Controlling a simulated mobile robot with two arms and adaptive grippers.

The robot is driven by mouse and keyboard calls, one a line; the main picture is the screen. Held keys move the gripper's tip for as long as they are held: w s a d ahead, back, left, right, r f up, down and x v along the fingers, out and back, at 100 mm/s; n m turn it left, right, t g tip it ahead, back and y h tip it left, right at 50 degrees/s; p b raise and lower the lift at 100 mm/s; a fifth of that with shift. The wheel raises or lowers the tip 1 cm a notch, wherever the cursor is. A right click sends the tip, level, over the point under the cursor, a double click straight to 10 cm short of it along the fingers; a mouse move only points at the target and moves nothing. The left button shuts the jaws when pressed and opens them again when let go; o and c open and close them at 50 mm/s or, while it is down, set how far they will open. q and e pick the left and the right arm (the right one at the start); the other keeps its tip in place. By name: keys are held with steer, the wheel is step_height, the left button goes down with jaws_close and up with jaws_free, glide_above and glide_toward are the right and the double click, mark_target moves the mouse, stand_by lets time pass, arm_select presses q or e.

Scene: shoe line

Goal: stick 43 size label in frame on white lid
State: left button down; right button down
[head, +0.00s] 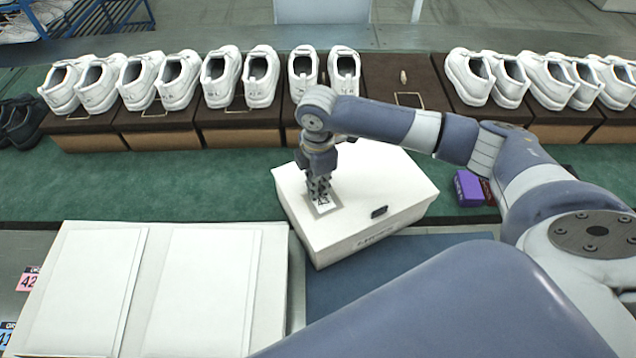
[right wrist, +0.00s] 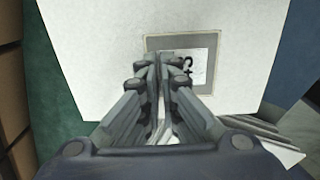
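The white lid (head: 375,180) is on a closed box in the middle of the table, set at an angle. A grey frame (right wrist: 152,44) is marked on the lid. A white size label (right wrist: 199,62) lies in the frame, with a dark sideways number that is partly covered. My right gripper (head: 321,195) points down over the frame, its fingertips at the label. In the right wrist view its fingers (right wrist: 157,55) are together and cover the label's left part. I cannot tell whether they pinch its edge. My left gripper is not in view.
A dark oval piece (head: 379,211) sits near the lid's front edge. A purple box (head: 468,188) stands to the right. White panels (head: 205,290) lie front left, beside a pink 42 label (head: 28,280). White shoes (head: 222,77) line the back on brown boxes.

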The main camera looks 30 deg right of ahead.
steer(key=c, duration=1.7)
jaws_free()
step_height(320, 180, up, 12)
steer(key=shift+f, duration=0.1)
steer(key=shift+s, duration=0.1)
